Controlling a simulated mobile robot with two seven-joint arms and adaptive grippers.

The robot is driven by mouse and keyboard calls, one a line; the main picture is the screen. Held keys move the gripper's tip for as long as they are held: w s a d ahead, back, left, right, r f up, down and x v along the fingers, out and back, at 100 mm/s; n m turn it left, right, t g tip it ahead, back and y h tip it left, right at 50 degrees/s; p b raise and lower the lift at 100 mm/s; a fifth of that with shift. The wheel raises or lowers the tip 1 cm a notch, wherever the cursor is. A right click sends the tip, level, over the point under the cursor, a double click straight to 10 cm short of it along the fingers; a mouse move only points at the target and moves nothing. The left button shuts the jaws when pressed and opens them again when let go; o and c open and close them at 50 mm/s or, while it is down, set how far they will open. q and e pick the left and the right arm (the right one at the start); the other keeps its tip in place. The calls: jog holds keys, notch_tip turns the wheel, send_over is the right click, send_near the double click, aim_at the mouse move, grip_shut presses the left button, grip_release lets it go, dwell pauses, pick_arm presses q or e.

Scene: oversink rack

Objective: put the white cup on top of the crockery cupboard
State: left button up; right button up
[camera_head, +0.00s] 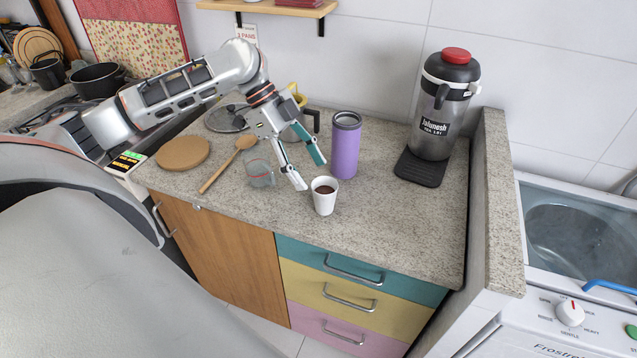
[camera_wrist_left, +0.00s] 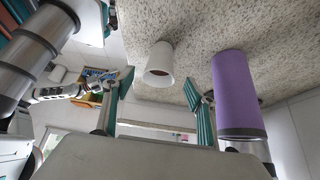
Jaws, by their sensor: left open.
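The white cup (camera_head: 324,200) stands upright on the speckled stone counter with dark contents inside. My left gripper (camera_head: 311,174) is open and empty just behind and left of the cup, with its fingers pointing toward it. In the left wrist view, which looks upside down, the cup (camera_wrist_left: 160,62) appears between the two spread fingers (camera_wrist_left: 160,84), ahead of them. I see no contact with it. I cannot pick out a crockery cupboard for certain in either view.
A purple tumbler (camera_head: 345,150) stands close behind the cup, beside the gripper's finger. A clear glass (camera_head: 261,173), wooden spoon (camera_head: 228,163) and round board (camera_head: 182,152) lie to the left. A large flask (camera_head: 433,115) stands at the right. The counter's front right is clear.

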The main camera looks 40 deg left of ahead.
pick_arm(q)
jog(key=v, duration=0.4)
dwell(0.6)
